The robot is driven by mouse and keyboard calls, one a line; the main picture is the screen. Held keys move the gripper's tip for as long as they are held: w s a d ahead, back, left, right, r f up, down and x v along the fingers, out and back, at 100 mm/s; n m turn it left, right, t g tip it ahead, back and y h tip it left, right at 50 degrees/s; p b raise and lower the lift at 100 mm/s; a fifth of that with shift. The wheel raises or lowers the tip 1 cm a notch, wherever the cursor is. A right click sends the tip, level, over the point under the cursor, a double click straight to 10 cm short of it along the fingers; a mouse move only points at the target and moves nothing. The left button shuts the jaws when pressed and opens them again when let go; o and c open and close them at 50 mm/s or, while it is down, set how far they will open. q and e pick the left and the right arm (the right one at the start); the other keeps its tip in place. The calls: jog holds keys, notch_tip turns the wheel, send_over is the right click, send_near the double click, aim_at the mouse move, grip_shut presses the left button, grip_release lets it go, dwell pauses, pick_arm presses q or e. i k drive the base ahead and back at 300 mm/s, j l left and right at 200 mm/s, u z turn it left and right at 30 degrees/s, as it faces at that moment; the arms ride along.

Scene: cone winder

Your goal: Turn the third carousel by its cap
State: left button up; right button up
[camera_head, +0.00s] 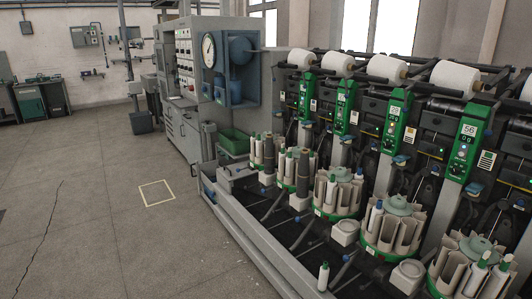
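Several round carousels with upright pale pockets stand in a row along the cone winder. The nearest carousel (447,270) is cut by the lower right edge and has a grey-green domed cap (476,246). The second from the near end (385,230) has a like cap (399,204) and some white bobbins. The third from the near end (327,192) has a cap (343,174) and a few bobbins. Farther carousels (290,184) hold dark and white bobbins, and their caps are hard to see. I cannot tell from which end they are counted. Neither gripper is in view.
A low grey rail (247,243) runs along the winder's front. A lone white bobbin (323,277) with a green top stands near it. Winding heads with green panels (396,121) rise behind the carousels. The grey floor to the left is clear, with a yellow-outlined square (157,193).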

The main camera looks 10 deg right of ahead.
aim_at(347, 195)
jog(key=i+u, duration=0.2)
jog(key=i, duration=0.65)
jog(key=i+l+u, duration=0.15)
jog(key=i, duration=0.65)
jog(key=i+z, duration=0.25)
jog(key=i, duration=0.2)
jog(key=i+j+z, duration=0.25)
jog(key=i, duration=0.2)
jog(key=i+l+z, duration=0.1)
jog(key=i+z, duration=0.45)
jog(key=z, duration=0.2)
jog(key=i+z, duration=0.35)
jog(key=k, duration=0.05)
